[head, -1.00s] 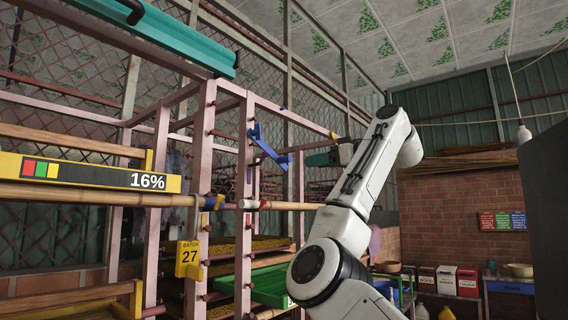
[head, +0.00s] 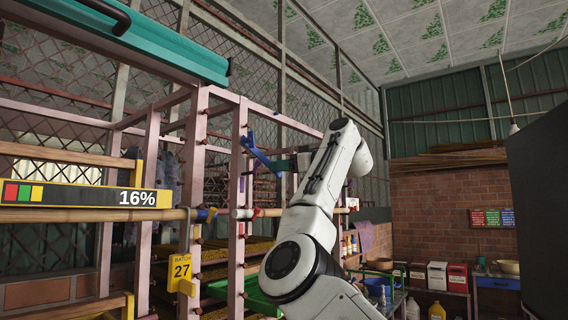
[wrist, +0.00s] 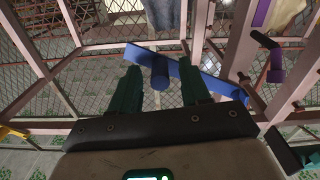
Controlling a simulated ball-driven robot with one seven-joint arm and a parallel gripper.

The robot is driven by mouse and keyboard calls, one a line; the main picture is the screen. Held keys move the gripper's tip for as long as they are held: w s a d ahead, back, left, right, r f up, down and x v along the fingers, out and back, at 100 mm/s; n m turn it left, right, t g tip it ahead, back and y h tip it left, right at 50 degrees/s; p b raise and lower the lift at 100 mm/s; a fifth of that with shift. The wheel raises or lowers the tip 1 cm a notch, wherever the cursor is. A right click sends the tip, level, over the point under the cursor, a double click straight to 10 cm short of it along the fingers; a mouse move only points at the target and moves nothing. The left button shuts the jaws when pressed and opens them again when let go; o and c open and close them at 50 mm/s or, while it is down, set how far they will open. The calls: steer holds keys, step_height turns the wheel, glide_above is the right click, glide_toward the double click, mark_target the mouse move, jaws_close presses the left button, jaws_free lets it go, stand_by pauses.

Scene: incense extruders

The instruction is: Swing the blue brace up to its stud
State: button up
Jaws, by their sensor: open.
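The blue brace (head: 256,152) is a flat blue bar on a pink frame post in the head view, slanting down to the right. In the wrist view the brace (wrist: 215,83) crosses in front of my gripper, with a round blue handle (wrist: 160,77) sticking out of it. My gripper (wrist: 160,70) has dark green fingers and is open, one finger on each side of the handle; I cannot tell whether they touch it. In the head view my gripper (head: 279,166) is beside the brace's lower end. I cannot tell which peg is its stud.
Pink posts (head: 238,200) with dark red pegs stand close around the brace. A bamboo pole (head: 90,214) and a yellow 16% sign (head: 80,195) are at left. A green tray (head: 255,298) lies below. A dark panel (head: 540,210) stands at right.

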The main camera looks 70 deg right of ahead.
steer(key=shift+w, duration=0.1)
jaws_close()
stand_by(0.4)
